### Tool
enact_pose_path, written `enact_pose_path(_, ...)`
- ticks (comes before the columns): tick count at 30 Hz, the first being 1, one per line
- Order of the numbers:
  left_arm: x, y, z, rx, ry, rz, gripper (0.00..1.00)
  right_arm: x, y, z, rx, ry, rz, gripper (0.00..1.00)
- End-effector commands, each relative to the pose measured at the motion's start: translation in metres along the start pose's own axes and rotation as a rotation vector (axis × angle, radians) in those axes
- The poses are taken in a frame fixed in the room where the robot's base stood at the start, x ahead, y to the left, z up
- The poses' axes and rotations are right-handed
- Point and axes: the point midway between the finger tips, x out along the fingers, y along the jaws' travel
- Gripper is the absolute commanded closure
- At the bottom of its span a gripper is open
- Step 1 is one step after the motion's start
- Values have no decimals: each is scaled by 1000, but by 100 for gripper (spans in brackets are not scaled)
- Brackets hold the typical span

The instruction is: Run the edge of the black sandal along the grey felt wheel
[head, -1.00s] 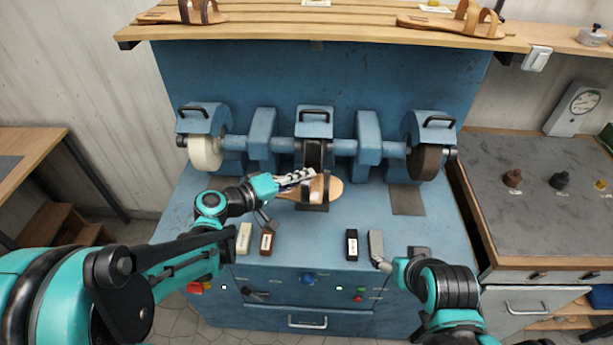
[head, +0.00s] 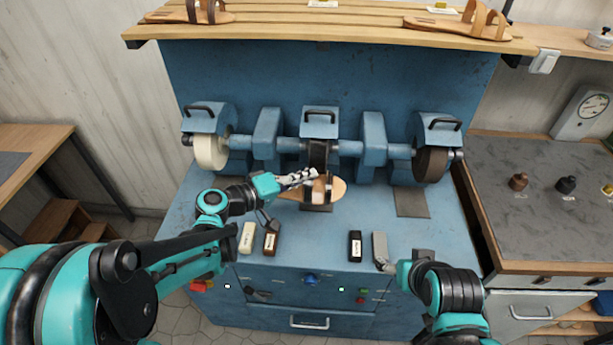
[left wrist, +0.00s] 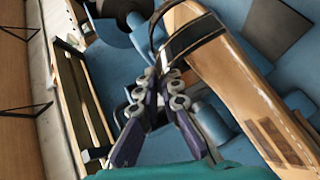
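The black sandal (head: 338,187) has a tan sole and dark straps. It is level in front of the middle wheel in the head view. In the left wrist view the sandal (left wrist: 235,75) looms large, its black strap near the fingertips. My left gripper (head: 303,177) is at the sandal's left side, its fingers (left wrist: 165,82) nearly together at its edge; the exact grip point is hidden. The wheels are a pale one (head: 210,152) at left, a dark middle one (head: 318,152) and a dark brown one (head: 431,163); none looks plainly grey. My right gripper (head: 387,265) is low at the bench front, its fingers unclear.
The blue machine has hooded wheels on one shaft. Small labelled blocks, white (head: 247,238), brown (head: 271,241) and black (head: 355,246), stand at the bench's front. A slatted shelf (head: 330,22) with tan sandals is above. A flat dark plate (head: 411,204) lies right.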

Motion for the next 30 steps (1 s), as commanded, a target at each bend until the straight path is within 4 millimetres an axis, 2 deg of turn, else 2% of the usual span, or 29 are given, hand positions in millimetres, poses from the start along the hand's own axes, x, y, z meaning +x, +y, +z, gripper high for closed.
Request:
enact_pose_path(19, -14, -7, -13, 0, 8, -2, 100, 1, 0, 0, 0, 0, 0, 28)
enact_pose_path(30, -15, -7, -13, 1, 7, -1, 100, 0, 0, 0, 0, 0, 0, 28)
